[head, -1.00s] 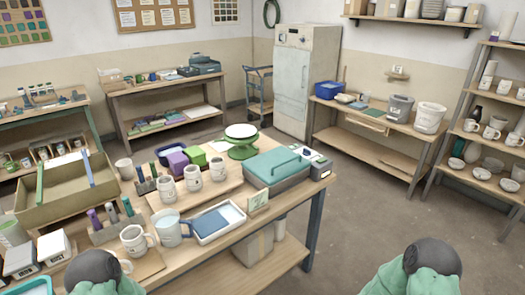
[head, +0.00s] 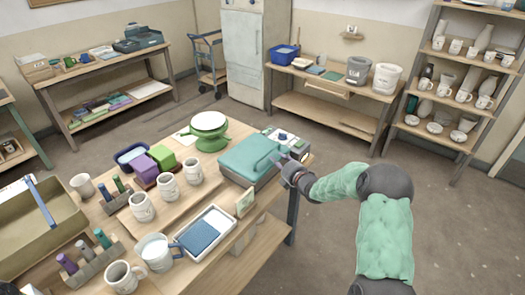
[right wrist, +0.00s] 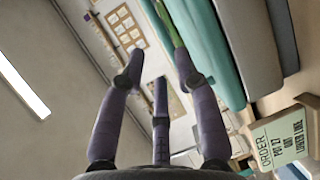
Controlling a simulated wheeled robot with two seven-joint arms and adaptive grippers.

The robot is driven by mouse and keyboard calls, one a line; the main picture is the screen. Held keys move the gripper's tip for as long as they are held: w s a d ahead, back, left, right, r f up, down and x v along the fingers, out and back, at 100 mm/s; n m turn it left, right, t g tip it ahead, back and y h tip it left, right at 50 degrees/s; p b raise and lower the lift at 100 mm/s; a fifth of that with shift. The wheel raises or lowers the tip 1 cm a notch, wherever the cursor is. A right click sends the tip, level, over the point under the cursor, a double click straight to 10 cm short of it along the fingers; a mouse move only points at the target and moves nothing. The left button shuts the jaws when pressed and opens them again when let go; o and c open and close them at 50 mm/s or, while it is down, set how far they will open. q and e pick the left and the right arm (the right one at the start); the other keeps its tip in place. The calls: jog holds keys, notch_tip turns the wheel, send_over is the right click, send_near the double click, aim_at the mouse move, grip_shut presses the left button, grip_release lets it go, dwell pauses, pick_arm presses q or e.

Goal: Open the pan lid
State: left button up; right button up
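A teal pan lid (head: 252,152) lies closed on a grey rectangular pan (head: 262,179) near the right end of the front table. In the right wrist view the teal lid (right wrist: 216,50) runs along the upper right, with the grey pan beside it. My right gripper (head: 297,156) is at the lid's right edge. In the right wrist view its purple-grey fingers (right wrist: 155,82) are spread apart with nothing between them. One finger is close to the lid; I cannot tell whether it touches.
An order card (head: 245,202) stands in front of the pan, and it also shows in the right wrist view (right wrist: 283,138). A green turntable (head: 211,141) stands behind left. Mugs (head: 168,187) and a white tray (head: 207,232) are to the left. The floor right of the table is clear.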

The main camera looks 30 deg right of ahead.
aim_at(269, 153)
jog(key=w, duration=0.3)
jog(key=w+f+b, duration=0.1)
jog(key=w, duration=0.4)
jog(key=shift+w+f, duration=0.3)
grip_shut()
